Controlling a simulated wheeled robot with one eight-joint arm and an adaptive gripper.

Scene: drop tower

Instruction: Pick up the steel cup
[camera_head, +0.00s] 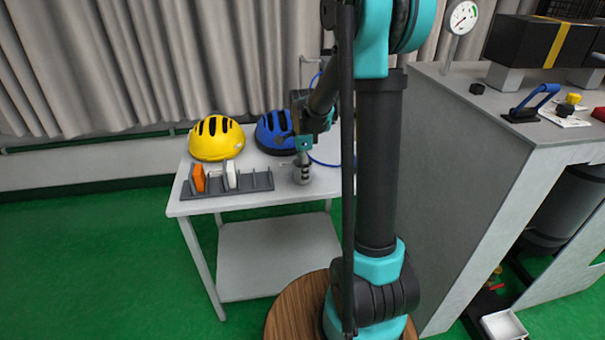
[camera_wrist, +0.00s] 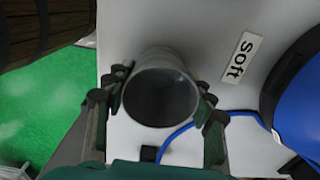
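The steel cup (camera_wrist: 162,92) is a grey cylinder. In the wrist view I look into its dark open mouth, between the two fingers of my gripper (camera_wrist: 164,84). The left finger is very close to the cup wall; the right finger seems to have a narrow gap. I cannot tell whether either touches. In the head view the cup (camera_head: 301,176) stands at the right front of a white table (camera_head: 300,193). My gripper (camera_head: 304,158) reaches down around it from above, and its fingers partly cover the cup.
A yellow helmet (camera_head: 216,140) and a blue helmet (camera_head: 272,132) stand behind. A dark slotted rack (camera_head: 250,183) with an orange item (camera_head: 198,178) and a white item (camera_head: 231,176) lies left of the cup. A blue cord (camera_wrist: 180,134) runs close by. A grey cabinet (camera_head: 450,190) stands to the right.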

